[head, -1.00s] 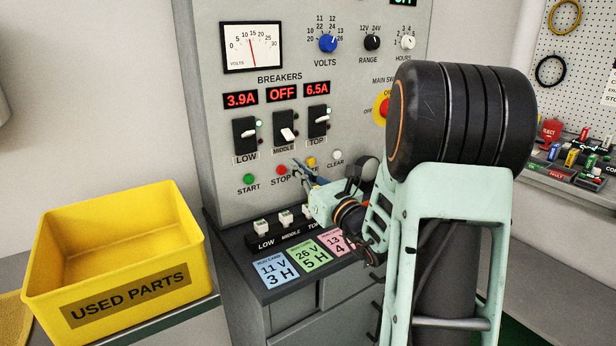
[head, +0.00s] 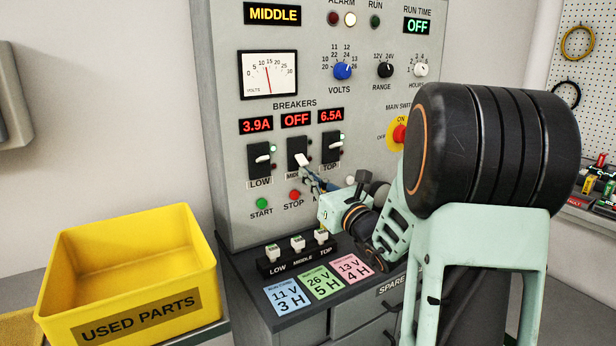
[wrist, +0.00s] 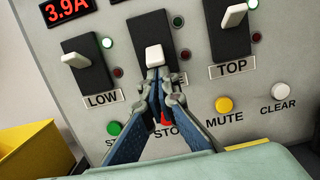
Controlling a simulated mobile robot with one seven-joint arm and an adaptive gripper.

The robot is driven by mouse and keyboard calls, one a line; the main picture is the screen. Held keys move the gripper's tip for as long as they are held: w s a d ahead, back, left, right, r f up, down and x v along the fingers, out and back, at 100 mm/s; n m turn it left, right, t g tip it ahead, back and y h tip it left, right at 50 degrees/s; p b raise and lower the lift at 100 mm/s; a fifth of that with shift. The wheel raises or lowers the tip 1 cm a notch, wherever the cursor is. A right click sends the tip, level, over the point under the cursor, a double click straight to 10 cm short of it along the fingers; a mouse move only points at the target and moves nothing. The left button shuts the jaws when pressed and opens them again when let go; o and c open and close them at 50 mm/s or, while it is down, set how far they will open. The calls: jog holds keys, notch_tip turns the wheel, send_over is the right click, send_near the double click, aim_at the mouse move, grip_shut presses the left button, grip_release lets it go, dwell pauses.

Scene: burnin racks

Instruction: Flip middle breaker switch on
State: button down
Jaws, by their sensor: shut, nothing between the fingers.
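The middle breaker switch (head: 299,158) is a white lever on a black plate, under a red display reading OFF (head: 296,120). My gripper (head: 306,173) is shut and empty, its fingertips just below the lever. In the wrist view the closed fingertips (wrist: 154,78) are right under the white middle lever (wrist: 154,56), touching or nearly touching; I cannot tell which. The fingers hide part of the MIDDLE label and the STOP button. The LOW breaker (head: 260,158) reads 3.9A and the TOP breaker (head: 332,146) reads 6.5A, each with a green lamp lit.
START (head: 262,204) and STOP (head: 294,195) buttons sit below the breakers. A ledge below holds three small white-topped units (head: 298,242) and coloured cards (head: 320,282). A yellow USED PARTS bin (head: 130,275) stands left. The red-yellow main switch (head: 400,133) is right.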

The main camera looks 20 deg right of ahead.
aim_at(305, 164)
jog(key=shift+r, duration=0.15)
jog(key=shift+s+r+g+p, duration=0.1)
jog(key=shift+g+p, duration=0.2)
jog(key=shift+p, duration=0.45)
jog(key=shift+s+r+g+p, duration=0.1)
jog(key=shift+r+g+p, duration=0.25)
jog(key=shift+p, duration=0.65)
jog(key=g+p, duration=0.1)
jog(key=p, duration=0.2)
jog(key=r+g+p, duration=0.1)
jog(key=p, duration=0.1)
jog(key=shift+s+r+h+p, duration=0.25)
jog(key=shift+r+h+p, duration=0.05)
jog(key=shift+p, duration=0.1)
jog(key=r+g+p, duration=0.1)
jog(key=p, duration=0.3)
jog(key=g+p, duration=0.2)
jog(key=p, duration=0.3)
jog(key=shift+s+r+h+p, duration=0.2)
jog(key=shift+r+h+p, duration=0.1)
jog(key=shift+r, duration=0.1)
jog(key=shift+d+f+b, duration=0.1)
jog(key=shift+f+b, duration=0.45)
jog(key=shift+f, duration=0.05)
jog(key=shift+r, duration=0.1)
jog(key=shift+r+p, duration=0.5)
jog(key=shift+r, duration=0.25)
